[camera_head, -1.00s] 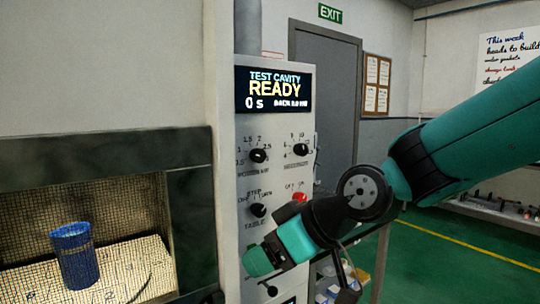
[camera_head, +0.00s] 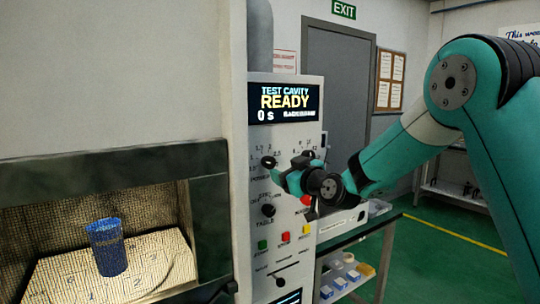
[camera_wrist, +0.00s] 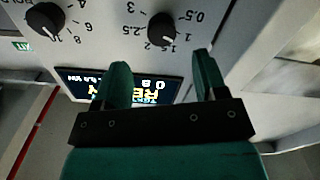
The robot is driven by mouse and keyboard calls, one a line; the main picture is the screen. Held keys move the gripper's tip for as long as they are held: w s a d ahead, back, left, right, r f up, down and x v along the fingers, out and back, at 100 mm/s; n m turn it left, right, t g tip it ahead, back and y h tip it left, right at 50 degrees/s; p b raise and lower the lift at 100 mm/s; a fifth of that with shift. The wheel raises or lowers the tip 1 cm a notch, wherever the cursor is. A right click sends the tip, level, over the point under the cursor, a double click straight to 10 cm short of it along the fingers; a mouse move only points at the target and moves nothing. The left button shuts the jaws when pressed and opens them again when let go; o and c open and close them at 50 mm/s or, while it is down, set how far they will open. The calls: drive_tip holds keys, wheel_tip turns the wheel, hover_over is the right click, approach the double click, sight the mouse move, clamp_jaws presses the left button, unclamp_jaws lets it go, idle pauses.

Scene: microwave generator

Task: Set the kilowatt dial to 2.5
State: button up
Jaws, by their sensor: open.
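The kilowatt dial, a black round knob, is at the upper left of the control panel in the head view (camera_head: 268,162). It also shows upside down in the wrist view (camera_wrist: 162,29), with marks such as 0.5, 1, 2 and 3. In the head view, my gripper (camera_head: 286,177) is beside the dial and hides part of the panel.
The seconds dial (camera_wrist: 46,19) is to the left in the wrist view. The display (camera_head: 284,102) reads READY and 0 s. Another black knob (camera_head: 268,210) and coloured buttons (camera_head: 263,245) are lower on the panel. A blue cup (camera_head: 107,247) stands in the cavity at left.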

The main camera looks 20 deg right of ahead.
sight(271, 164)
drive_tip(key=p+x, duration=0.2)
drive_tip(key=x, duration=0.6)
drive_tip(key=shift+p, duration=0.4)
drive_tip(key=c, duration=0.9)
drive_tip(key=shift+c, duration=0.2)
